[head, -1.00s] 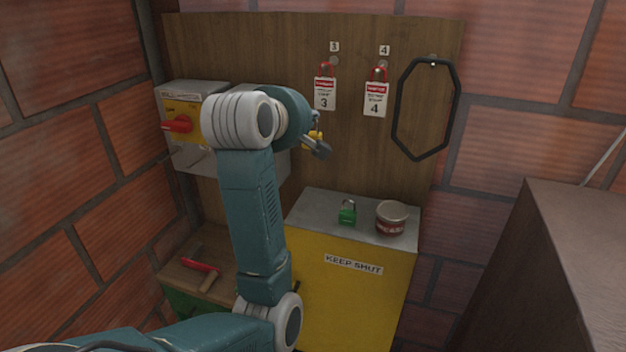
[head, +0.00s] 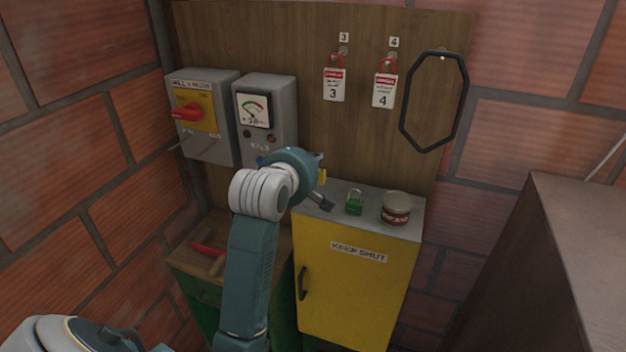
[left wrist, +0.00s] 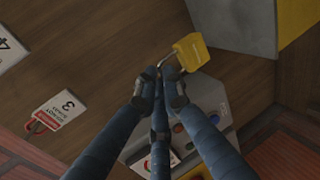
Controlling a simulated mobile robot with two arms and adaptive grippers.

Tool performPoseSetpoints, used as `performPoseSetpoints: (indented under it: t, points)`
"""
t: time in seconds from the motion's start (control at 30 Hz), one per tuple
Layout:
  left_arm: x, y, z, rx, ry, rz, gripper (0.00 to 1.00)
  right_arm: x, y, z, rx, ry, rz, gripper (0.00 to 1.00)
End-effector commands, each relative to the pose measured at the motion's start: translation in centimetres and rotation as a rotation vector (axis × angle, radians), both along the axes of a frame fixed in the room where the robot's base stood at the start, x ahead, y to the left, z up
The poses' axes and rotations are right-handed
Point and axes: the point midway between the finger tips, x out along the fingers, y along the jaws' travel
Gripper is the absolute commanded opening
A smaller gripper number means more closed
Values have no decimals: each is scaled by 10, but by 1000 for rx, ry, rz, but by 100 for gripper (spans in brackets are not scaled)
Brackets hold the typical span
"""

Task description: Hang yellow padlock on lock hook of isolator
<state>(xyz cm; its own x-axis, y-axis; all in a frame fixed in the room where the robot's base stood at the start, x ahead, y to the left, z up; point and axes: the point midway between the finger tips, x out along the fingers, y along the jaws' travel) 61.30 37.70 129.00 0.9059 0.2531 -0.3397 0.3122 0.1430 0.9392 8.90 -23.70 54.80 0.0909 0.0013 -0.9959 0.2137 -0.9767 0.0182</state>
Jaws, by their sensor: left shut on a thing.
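The yellow padlock (left wrist: 191,52) hangs by its shackle at the fingertips of my left gripper (left wrist: 160,85), which is shut on it. The isolator (head: 203,118) is a grey box at the left of the board, with a yellow plate and red handle (head: 185,112). A thin grey rod (head: 180,143) shows below the handle, perhaps the lock hook; its shape is too small to tell. My right gripper is out of view.
A grey meter box (head: 266,110) stands right of the isolator. Tags 3 (head: 334,86) and 4 (head: 384,91) and a black loop (head: 433,101) hang on the board. A green padlock (head: 354,204) and a tin (head: 397,208) stand on the yellow cabinet (head: 345,290).

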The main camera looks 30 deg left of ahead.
Motion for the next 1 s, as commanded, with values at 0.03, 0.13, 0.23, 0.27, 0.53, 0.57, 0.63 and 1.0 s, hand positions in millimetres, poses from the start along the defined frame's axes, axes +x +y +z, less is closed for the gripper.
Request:
performPoseSetpoints:
  t: [0.03, 0.13, 0.23, 0.27, 0.53, 0.57, 0.63, 1.0]
  points:
    - [-1, 0, -8, 0, 3, 0, 0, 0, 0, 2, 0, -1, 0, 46]
    - [0, 0, -17, 0, 0, 0, 0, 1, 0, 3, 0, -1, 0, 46]
    - [0, 0, -25, 1, 1, 0, 0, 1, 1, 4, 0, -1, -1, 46]
    - [0, 0, -29, 1, 1, 0, 0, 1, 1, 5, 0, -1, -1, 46]
    - [0, 0, -62, -2, -1, 1, 0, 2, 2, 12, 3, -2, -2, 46]
    - [0, 0, -63, -1, -2, 1, 0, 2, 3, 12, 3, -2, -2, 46]
    - [0, 0, -64, 0, -2, 0, 0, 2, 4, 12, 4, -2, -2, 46]
    - [0, 0, -64, -1, -1, 0, 26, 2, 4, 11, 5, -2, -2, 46]
